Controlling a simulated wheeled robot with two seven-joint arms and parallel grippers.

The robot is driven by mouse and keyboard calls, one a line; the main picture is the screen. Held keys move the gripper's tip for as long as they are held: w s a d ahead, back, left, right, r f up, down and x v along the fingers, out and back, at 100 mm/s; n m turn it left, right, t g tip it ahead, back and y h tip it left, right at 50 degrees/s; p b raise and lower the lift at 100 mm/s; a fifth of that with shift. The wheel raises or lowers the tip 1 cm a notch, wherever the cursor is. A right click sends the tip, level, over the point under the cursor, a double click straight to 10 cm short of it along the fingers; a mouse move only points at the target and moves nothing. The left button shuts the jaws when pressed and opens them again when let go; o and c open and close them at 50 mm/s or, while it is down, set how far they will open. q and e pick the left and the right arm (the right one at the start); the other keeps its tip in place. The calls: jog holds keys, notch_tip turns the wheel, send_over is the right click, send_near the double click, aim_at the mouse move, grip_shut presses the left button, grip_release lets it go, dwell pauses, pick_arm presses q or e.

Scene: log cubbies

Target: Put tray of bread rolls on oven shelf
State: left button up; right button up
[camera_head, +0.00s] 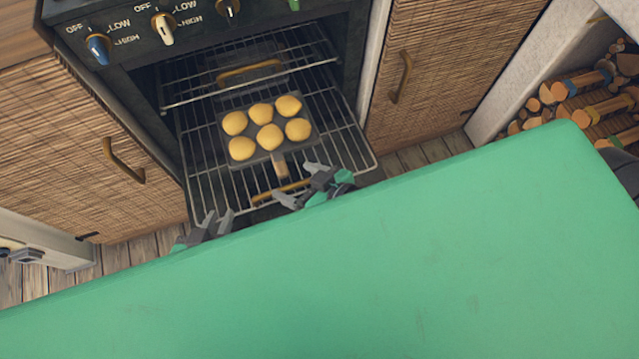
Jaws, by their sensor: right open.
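The dark tray (257,158) holds several round golden bread rolls (270,135). It sits on the pulled-out lower wire oven shelf (340,149), with its short handle (279,164) pointing toward me. My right gripper (302,183) is open and empty, just in front of the handle and apart from it. My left gripper (219,215) is at the front left of the shelf, with its fingers apart and nothing between them. Its wrist is hidden behind the green surface.
An upper wire shelf (245,75) is above and behind the tray. Oven knobs (163,28) line the top. Wicker cabinet doors with handles (124,160) (401,77) flank the oven. Cut logs (570,95) are stacked at the right. A wide green surface (380,270) fills the foreground.

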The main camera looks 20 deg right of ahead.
jog(key=shift+m+t+h, duration=0.5)
jog(key=shift+m+h, duration=0.4)
jog(key=d, duration=0.1)
jog(key=s+d, duration=0.2)
jog(key=shift+s+d+f, duration=0.1)
jog(key=shift+d+f, duration=0.15)
jog(key=shift+d, duration=0.05)
